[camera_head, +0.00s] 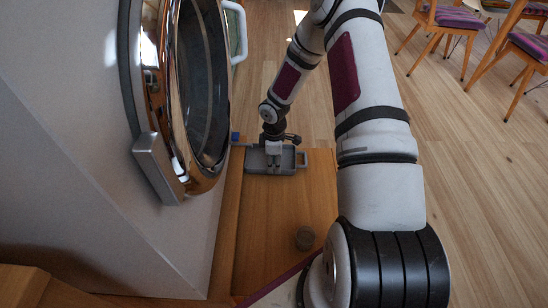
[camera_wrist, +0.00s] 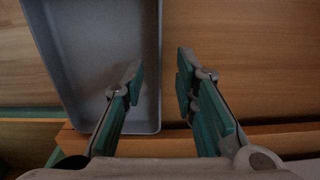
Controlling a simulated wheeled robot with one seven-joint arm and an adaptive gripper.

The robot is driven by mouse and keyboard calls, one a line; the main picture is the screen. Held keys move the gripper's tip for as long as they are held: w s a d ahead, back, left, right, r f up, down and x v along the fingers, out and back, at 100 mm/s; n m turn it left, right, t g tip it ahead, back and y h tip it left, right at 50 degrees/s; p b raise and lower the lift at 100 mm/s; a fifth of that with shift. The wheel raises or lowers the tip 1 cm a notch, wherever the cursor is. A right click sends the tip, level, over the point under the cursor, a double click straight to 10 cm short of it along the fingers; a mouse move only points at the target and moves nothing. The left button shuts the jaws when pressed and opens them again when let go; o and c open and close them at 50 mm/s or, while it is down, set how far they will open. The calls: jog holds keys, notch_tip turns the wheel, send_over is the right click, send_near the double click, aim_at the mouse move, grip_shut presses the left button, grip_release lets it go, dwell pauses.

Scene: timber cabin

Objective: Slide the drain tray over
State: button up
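The drain tray (camera_head: 253,168) is a shallow grey rectangular tray lying on the wooden bench top, with a small handle loop at its right end. In the wrist view the tray (camera_wrist: 85,60) fills the left side. My gripper (camera_head: 274,163) is over the tray in the head view. In the wrist view my gripper (camera_wrist: 160,84) is open, one finger over the tray's inside and the other beyond its right wall. That wall lies between the fingers, with gaps visible. I cannot tell how far below the wall top the fingertips reach.
A machine with a round chrome-rimmed door (camera_head: 205,90) stands close on the left. A small round brown object (camera_head: 305,238) sits on the wooden bench top (camera_head: 265,220) nearer me. A small blue item (camera_head: 235,136) is by the tray's left. Chairs (camera_head: 450,18) stand far off at upper right.

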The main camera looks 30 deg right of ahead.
jog(key=shift+f+b, duration=0.5)
jog(key=shift+f, duration=1.05)
grip_shut()
